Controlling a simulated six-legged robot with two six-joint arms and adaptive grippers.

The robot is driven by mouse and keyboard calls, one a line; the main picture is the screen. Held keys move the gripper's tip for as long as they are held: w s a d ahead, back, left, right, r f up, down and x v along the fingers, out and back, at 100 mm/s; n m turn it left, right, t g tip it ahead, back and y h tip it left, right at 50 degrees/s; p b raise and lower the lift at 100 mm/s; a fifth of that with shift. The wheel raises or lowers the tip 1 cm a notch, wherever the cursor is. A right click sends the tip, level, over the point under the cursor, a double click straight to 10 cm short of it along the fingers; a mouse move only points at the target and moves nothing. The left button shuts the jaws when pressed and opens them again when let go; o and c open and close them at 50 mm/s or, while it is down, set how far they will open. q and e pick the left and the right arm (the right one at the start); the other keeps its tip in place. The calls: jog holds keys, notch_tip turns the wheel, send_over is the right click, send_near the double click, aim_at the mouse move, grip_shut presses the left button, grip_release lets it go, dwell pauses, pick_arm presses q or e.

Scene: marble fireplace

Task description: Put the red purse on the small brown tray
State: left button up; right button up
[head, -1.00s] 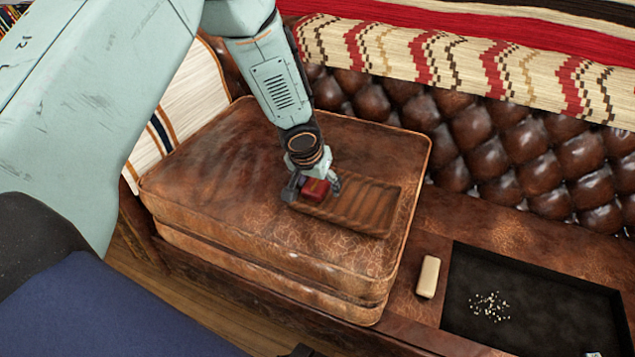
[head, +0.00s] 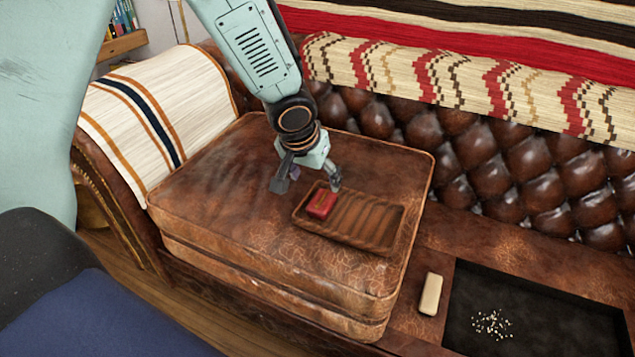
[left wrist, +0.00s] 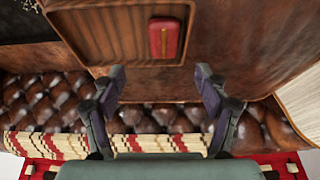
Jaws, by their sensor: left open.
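The red purse (head: 321,202) lies in the left end of the small brown tray (head: 362,222). The tray rests on top of the brown leather cushions. In the left wrist view the purse (left wrist: 165,38) lies on the ribbed floor of the tray (left wrist: 112,38), near one end. My left gripper (head: 306,188) is open and empty, above the purse and apart from it. Its two spread fingers (left wrist: 160,85) show in the left wrist view with nothing between them. My right gripper is in neither view.
The stacked leather cushions (head: 250,250) have free room left of the tray. A cream bar-shaped object (head: 430,294) lies on the seat beside a black tray (head: 540,300) with small pale bits. The tufted sofa back (head: 480,150) stands behind.

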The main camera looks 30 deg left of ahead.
pick_arm(q)
jog(key=s+d+f+g+h, duration=0.1)
jog(key=s+d+f+g, duration=0.15)
jog(key=s+f, duration=0.5)
jog(key=s+d+f+g+h, duration=0.1)
jog(key=s+d+f, duration=0.3)
jog(key=s+f, duration=0.4)
jog(key=s+a+f+y, duration=0.1)
jog(key=s+f, duration=0.1)
jog(key=s, duration=0.7)
jog(key=s+a+f+g, duration=0.1)
jog(key=s+f, duration=0.2)
jog(key=s, duration=0.6)
jog(key=shift+s+f+y, duration=0.15)
jog(key=shift+s+y, duration=0.1)
jog(key=shift+y, duration=0.15)
